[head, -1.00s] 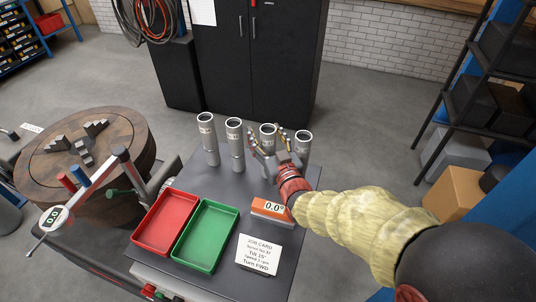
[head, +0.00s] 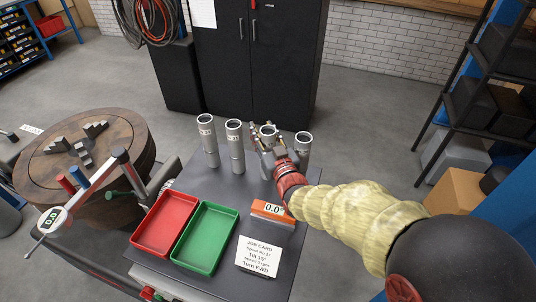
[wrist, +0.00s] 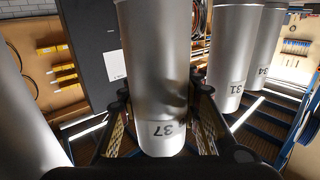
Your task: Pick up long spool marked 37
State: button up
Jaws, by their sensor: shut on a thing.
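The long spool marked 37 (wrist: 155,60) is a tall grey metal tube, seen close up in the wrist view with its label upside down. In the head view it is the third spool (head: 267,131) from the left, upright, its lower part hidden behind my gripper. My gripper (head: 263,142) is shut on it, with one finger on each side; the fingers also show in the wrist view (wrist: 162,112). I cannot tell whether the spool's base is off the bench.
Spools marked 31 (wrist: 232,60) and 34 (wrist: 267,50) stand to one side, and another spool (head: 303,148) stands close on the right. A red tray (head: 147,250), green tray (head: 187,262), orange-and-grey gauge (head: 270,218) and job card (head: 258,256) lie nearer on the bench.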

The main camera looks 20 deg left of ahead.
grip_shut()
dwell(0.7)
jog(key=shift+r, duration=0.15)
